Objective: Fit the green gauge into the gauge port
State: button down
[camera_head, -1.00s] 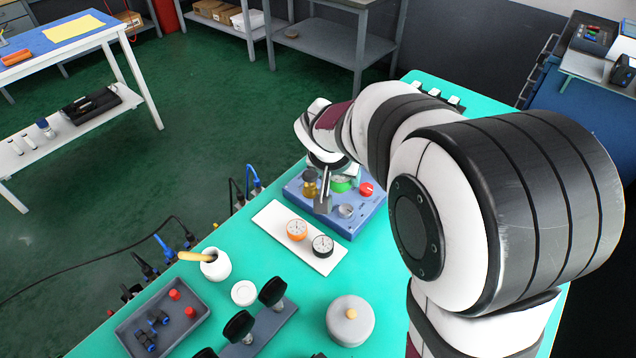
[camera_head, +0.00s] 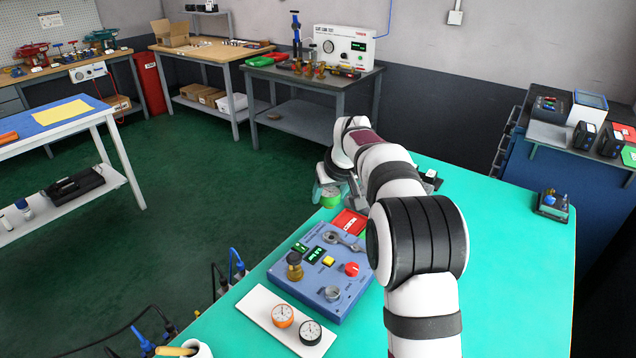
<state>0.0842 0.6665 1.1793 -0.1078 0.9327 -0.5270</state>
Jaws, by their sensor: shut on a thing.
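My gripper (camera_head: 325,182) is at the far end of the arm, beyond the blue valve positioner (camera_head: 285,284), near the bench's far left edge. It is shut on the green gauge (camera_head: 331,198), whose green face shows just below the jaws. The fingertips are small and partly hidden. The gauge is apart from the positioner. The positioner's top carries a round metal ring, apparently the gauge port (camera_head: 331,293), with an empty-looking opening. A brass fitting (camera_head: 294,266), a red knob (camera_head: 352,269) and a yellow button (camera_head: 328,260) also sit on it.
A white tray (camera_head: 262,308) in front holds an orange gauge (camera_head: 283,315) and a black gauge (camera_head: 310,332). A red card (camera_head: 348,222) lies behind the positioner. A small dark device (camera_head: 553,204) stands far right.

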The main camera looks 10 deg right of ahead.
jog(key=w+d+f, duration=0.2)
jog(key=w+f, duration=0.5)
jog(key=f, duration=0.3)
jog(key=n, duration=0.1)
send_over(329, 233)
jog(key=s, duration=0.2)
jog(key=f, duration=0.6)
jog(key=shift+w+d+f, duration=0.15)
jog(key=shift+d+f, duration=0.05)
jog(key=shift+f, duration=0.65)
jog(key=shift+f, duration=0.65)
jog(key=shift+c, duration=2.2)
grip_release()
jog(key=v, duration=1.1)
jog(key=shift+d, duration=0.25)
